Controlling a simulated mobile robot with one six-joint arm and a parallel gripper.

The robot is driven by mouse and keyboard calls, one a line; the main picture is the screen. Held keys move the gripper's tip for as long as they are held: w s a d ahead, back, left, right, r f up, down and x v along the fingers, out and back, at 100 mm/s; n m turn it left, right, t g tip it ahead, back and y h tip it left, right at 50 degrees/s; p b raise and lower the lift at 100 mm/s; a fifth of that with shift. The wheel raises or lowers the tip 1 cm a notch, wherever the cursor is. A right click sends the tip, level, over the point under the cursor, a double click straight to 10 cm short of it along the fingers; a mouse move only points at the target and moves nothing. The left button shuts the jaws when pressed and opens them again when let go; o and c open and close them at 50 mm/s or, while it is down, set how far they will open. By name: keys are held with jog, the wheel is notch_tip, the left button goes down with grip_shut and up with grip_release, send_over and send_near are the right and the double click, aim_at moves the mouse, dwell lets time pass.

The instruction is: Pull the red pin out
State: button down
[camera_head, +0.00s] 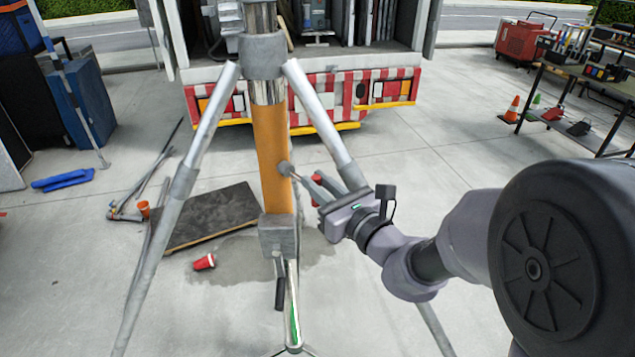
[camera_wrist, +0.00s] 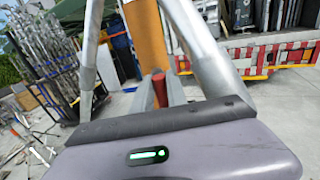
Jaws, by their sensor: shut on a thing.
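The red pin (camera_head: 316,178) shows as a small red piece at the fingers of my gripper (camera_head: 320,190), just right of the orange column (camera_head: 271,140) of a grey tripod stand. In the wrist view the red pin (camera_wrist: 160,88) stands between the two grey fingertips of my gripper (camera_wrist: 159,93), in front of the orange column (camera_wrist: 147,38). My gripper is shut on it. A round grey knob (camera_head: 285,168) with a short stem sits on the column's right side, close to the fingertips. The fingers partly hide the pin, and I cannot tell how far it sits in the column.
The tripod's left leg (camera_head: 178,200) and right leg (camera_head: 322,125) flank the column, the right one close to my gripper. A red-and-white truck (camera_head: 335,90) stands behind.

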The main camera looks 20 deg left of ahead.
jog(key=c, duration=1.3)
grip_release()
jog(key=shift+w+f, duration=0.1)
jog(key=shift+w, duration=0.05)
jog(key=b+v, duration=0.9)
jog(key=v, duration=0.8)
jog(key=shift+d+b, duration=0.1)
jog(key=shift+b, duration=0.3)
